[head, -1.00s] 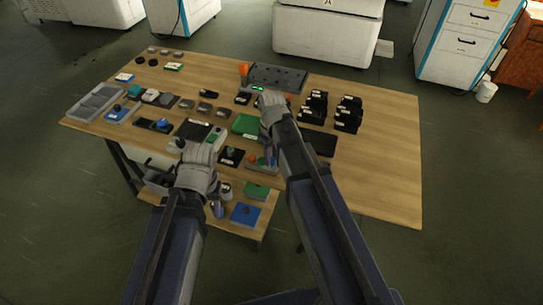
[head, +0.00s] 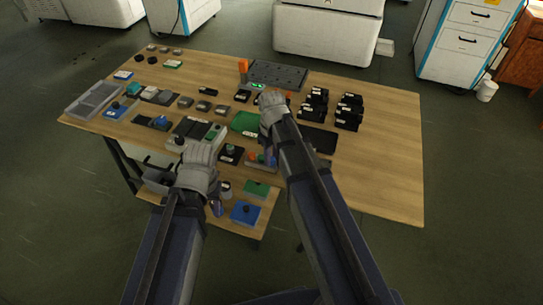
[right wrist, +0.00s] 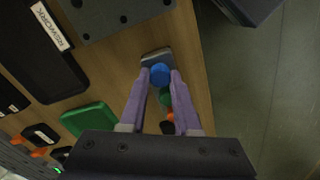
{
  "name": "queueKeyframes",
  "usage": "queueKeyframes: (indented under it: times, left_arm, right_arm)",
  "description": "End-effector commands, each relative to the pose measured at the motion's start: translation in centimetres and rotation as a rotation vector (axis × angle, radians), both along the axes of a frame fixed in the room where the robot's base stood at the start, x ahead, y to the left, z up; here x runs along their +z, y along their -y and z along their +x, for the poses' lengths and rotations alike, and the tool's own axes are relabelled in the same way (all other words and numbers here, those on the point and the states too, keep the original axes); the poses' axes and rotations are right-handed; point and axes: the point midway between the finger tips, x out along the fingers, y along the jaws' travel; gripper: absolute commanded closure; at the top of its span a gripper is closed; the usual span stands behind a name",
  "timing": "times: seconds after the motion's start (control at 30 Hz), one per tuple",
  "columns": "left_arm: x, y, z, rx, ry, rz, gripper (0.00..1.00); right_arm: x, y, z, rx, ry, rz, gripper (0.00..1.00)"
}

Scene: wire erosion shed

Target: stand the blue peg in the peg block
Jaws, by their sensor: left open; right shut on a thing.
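The blue peg (right wrist: 160,74) shows as a round blue end between the fingertips of my right gripper (right wrist: 158,80), which is shut on it. The grey peg block (right wrist: 156,56) lies directly under it, near the table's edge; in the head view the block (head: 262,168) is at the front edge. Green and orange pieces stand in line with it between the fingers. Whether the peg is in a hole or just above the block I cannot tell. My left gripper (head: 217,208) is open and empty, in front of the table, left of the block.
A green tray (right wrist: 88,118) and a black mat labelled REWORK (right wrist: 32,60) lie left of the block in the wrist view. Several black bins (head: 348,112) stand at the right. A blue box (head: 246,212) sits on the lower shelf. The table's right end is clear.

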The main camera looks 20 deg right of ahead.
Motion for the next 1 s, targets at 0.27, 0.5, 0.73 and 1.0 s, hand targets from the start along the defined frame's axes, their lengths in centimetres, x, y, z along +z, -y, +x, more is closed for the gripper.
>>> queueKeyframes:
  times: [0.27, 0.5, 0.73, 1.0]
  left_arm:
    - [0.0, 0.0, 0.0, 0.000, 0.000, 0.000, 0.50]
    - [0.0, 0.0, 0.0, 0.000, 0.000, 0.000, 0.50]
    - [0.4, 0.0, 0.0, 0.000, 0.000, 0.000, 0.50]
    - [2.0, 0.0, 0.0, 0.000, 0.000, 0.000, 0.50]
  right_arm:
    - [0.0, 0.0, 0.0, 0.000, 0.000, 0.000, 0.42]
    - [0.0, 0.0, 0.0, 0.000, 0.000, 0.000, 0.34]
    - [0.4, 0.0, 0.0, 0.000, 0.000, 0.000, 0.34]
    - [2.0, 0.0, 0.0, 0.000, 0.000, 0.000, 0.34]
